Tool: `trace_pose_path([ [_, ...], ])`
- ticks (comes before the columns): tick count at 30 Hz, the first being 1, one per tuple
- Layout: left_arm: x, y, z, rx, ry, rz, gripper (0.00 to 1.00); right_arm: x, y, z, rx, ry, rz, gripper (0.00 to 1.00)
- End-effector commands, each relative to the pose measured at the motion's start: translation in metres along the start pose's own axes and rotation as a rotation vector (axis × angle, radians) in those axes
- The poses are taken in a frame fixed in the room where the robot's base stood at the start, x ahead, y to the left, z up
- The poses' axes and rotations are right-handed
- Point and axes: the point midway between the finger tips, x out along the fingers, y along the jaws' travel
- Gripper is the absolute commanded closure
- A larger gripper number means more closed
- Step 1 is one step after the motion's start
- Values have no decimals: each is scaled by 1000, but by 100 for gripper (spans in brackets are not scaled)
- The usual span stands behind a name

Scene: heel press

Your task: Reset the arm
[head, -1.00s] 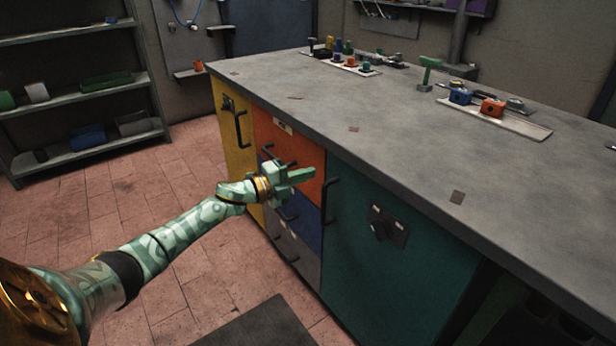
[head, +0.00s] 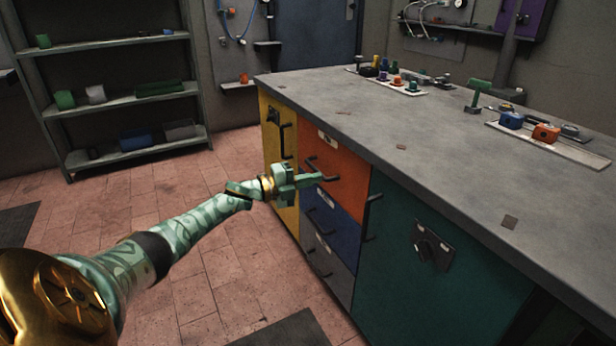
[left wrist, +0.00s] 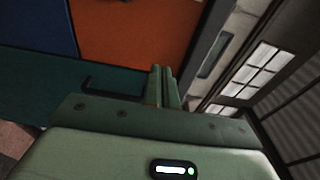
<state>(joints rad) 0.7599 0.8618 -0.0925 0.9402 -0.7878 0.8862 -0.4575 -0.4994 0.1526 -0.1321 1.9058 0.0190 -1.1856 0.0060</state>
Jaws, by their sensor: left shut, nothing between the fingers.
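My left arm reaches in from the left in the head view, over the tiled floor. My left gripper (head: 312,179) is shut and empty, in front of the orange drawer (head: 347,172) of the workbench. In the left wrist view its two fingers (left wrist: 162,86) lie together with nothing between them. The orange drawer front (left wrist: 135,40) and the teal door (left wrist: 40,85) show beyond them, rolled over in the picture. I cannot tell whether the fingertips touch the drawer's handle. My right gripper is not in view.
The grey workbench top (head: 430,145) holds two trays with small coloured parts and a green upright tool (head: 478,92) at the back. A teal door (head: 400,285) with a handle fills the bench's near front. Shelves (head: 115,98) stand at the back left. Floor between is clear.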

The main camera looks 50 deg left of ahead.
Motion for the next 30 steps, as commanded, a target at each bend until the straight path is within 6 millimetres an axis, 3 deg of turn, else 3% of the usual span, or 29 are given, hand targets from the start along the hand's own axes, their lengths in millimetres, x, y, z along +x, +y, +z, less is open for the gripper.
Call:
trace_pose_path([
  [6, -5, 2, 15, 0, 1, 1, 100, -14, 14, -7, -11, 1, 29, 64],
  [15, -6, 1, 18, -9, -9, 6, 100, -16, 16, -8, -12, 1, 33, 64],
  [19, -5, 5, 41, 5, -142, 41, 100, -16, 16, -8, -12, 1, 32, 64],
  [21, 2, -5, 55, 22, -255, 39, 100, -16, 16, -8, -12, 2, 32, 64],
  [23, 13, -11, 56, 13, -356, 27, 100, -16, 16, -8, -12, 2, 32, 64],
  [26, 19, 24, 33, -63, -519, 67, 100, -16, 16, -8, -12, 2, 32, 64],
  [30, -11, 119, -37, -223, -721, 232, 100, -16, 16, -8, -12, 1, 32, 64],
])
